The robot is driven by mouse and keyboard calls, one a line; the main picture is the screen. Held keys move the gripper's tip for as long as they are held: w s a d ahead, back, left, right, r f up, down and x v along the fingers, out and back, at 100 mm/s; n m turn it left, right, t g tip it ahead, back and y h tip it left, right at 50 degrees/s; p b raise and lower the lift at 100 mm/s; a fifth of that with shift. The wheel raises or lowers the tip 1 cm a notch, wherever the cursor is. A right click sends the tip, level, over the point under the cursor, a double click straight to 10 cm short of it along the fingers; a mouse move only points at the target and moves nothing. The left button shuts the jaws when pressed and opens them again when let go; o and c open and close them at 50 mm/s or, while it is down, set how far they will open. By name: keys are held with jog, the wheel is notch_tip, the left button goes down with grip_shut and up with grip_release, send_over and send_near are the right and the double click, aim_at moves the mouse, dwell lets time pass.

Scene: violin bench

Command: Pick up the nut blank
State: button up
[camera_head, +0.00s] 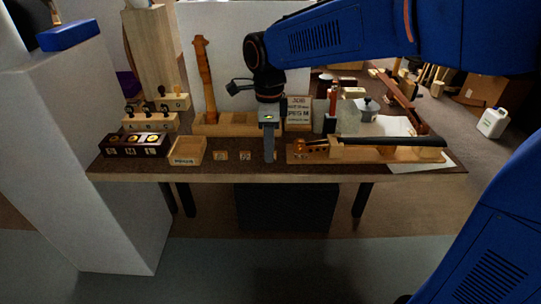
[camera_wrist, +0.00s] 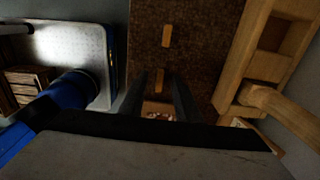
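Two small pale wooden pieces lie on the dark bench top, a left one (camera_head: 221,155) and a right one (camera_head: 245,155). The nut blank seems to be one of them, but I cannot tell which. In the wrist view they show as a far piece (camera_wrist: 167,36) and a nearer piece (camera_wrist: 159,78). My gripper (camera_head: 268,158) points down just right of the right piece. In the wrist view my gripper (camera_wrist: 158,80) has its fingers apart, with the nearer piece showing between the tips. Nothing appears held. The height of the tips above the bench is unclear.
A wooden jig (camera_head: 350,153) with a dark fingerboard lies to the right. A shallow wooden box (camera_head: 187,152) and a dark case (camera_head: 137,146) stand to the left. A long wooden tray (camera_head: 225,124) and a sign (camera_head: 298,112) stand behind.

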jog(key=shift+f, duration=0.1)
grip_shut()
